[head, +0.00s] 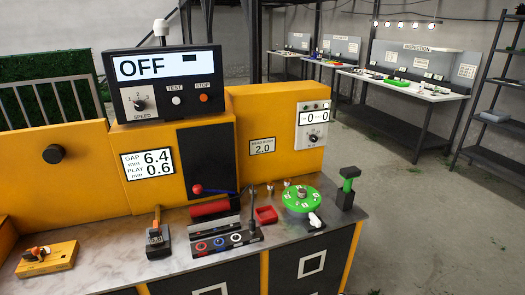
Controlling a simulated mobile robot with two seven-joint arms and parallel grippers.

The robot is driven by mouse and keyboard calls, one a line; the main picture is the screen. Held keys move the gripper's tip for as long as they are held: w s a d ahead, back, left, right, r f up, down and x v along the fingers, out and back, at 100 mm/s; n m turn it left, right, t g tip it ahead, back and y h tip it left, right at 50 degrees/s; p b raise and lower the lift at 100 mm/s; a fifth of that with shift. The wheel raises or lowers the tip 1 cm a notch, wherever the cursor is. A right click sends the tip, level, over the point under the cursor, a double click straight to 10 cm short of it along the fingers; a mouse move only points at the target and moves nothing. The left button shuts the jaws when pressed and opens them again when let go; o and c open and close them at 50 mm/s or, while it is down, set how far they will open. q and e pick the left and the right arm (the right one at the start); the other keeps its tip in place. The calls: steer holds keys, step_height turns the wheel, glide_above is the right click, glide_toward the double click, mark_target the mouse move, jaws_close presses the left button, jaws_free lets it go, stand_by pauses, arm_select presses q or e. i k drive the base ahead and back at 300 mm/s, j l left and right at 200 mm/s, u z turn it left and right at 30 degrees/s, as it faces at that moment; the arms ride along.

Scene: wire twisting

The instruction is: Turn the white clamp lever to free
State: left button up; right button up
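A small white lever (315,219) sticks out at the front right edge of a round green fixture (299,199) on the worktop. It looks like the clamp lever; its exact setting is too small to tell. The green fixture carries several small pale pieces with markings on its top. Neither of my grippers is in view, and nothing covers the lever.
A black panel with coloured rings (220,243) and a red roller (209,209) are further left. The display (143,67) reads OFF.

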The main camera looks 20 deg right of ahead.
mark_target(314, 221)
steer(key=k+l, duration=0.15)
steer(key=l, duration=0.2)
steer(key=k+l, duration=0.15)
steer(key=l, duration=0.2)
steer(key=k+l, duration=0.15)
steer(key=l, duration=0.25)
steer(key=k+l, duration=0.2)
steer(key=l, duration=0.15)
steer(key=k+l, duration=0.15)
steer(key=l, duration=0.2)
steer(key=k+l, duration=0.15)
steer(key=l, duration=0.2)
